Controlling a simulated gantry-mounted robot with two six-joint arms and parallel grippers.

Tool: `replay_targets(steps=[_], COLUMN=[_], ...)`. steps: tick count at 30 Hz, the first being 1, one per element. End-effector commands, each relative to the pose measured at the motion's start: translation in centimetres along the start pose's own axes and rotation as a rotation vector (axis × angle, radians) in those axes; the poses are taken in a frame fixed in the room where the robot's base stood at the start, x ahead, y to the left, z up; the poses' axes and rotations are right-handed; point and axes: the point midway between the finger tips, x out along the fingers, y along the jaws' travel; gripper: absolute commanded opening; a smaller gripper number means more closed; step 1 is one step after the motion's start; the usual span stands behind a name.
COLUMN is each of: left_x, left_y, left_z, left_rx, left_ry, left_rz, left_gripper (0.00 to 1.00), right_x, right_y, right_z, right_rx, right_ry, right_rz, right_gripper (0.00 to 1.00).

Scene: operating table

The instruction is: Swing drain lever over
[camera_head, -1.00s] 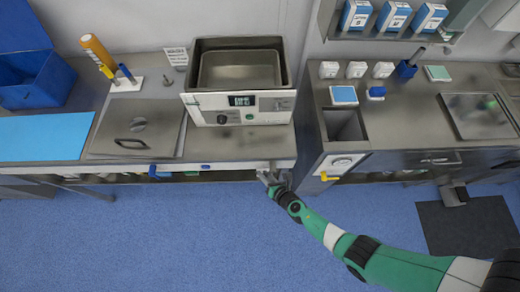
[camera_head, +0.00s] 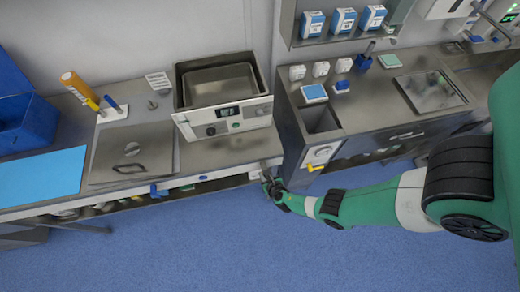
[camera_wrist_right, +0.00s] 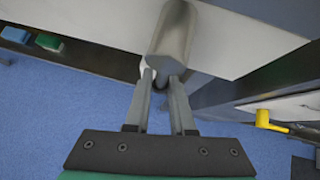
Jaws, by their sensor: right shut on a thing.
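That piece hides the contact partly. I cannot tell for sure whether this is the drain lever. A yellow lever (camera_head: 315,167) on a white round fitting sits on the neighbouring cabinet, apart from the gripper; it also shows in the right wrist view (camera_wrist_right: 266,120). My left gripper is not in view.
The steel cabinet (camera_head: 294,130) stands right of the gripper across a narrow gap. A steel lid (camera_head: 135,152), a blue mat (camera_head: 42,176) and a blue bin (camera_head: 22,122) are on the bench to the left. The blue floor (camera_head: 200,250) in front is clear.

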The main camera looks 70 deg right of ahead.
Motion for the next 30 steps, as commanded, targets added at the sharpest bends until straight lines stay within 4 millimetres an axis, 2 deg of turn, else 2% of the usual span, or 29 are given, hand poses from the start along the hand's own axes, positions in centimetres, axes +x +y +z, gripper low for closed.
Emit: replay_targets(steps=[8, 9, 11, 20, 23, 30], left_x=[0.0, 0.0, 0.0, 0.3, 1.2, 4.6], left_y=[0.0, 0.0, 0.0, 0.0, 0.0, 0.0], left_z=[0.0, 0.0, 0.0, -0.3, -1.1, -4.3], left_rx=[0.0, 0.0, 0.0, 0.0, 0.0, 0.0], left_ry=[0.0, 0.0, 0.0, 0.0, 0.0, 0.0], left_rz=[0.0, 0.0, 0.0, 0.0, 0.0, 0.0], left_gripper=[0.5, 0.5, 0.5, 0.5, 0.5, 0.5], right_x=[0.0, 0.0, 0.0, -0.4, -1.8, -7.7], right_y=[0.0, 0.0, 0.0, 0.0, 0.1, 0.1], right_z=[0.1, 0.2, 0.2, 0.2, 0.5, 0.7], right_rx=[-0.002, -0.002, -0.001, -0.002, -0.003, -0.008], right_ry=[-0.003, -0.003, -0.003, -0.002, -0.002, -0.001], right_rz=[-0.002, -0.002, -0.002, 0.0, 0.001, 0.004], right_gripper=[0.0, 0.24, 0.35, 0.35, 0.35, 0.35])
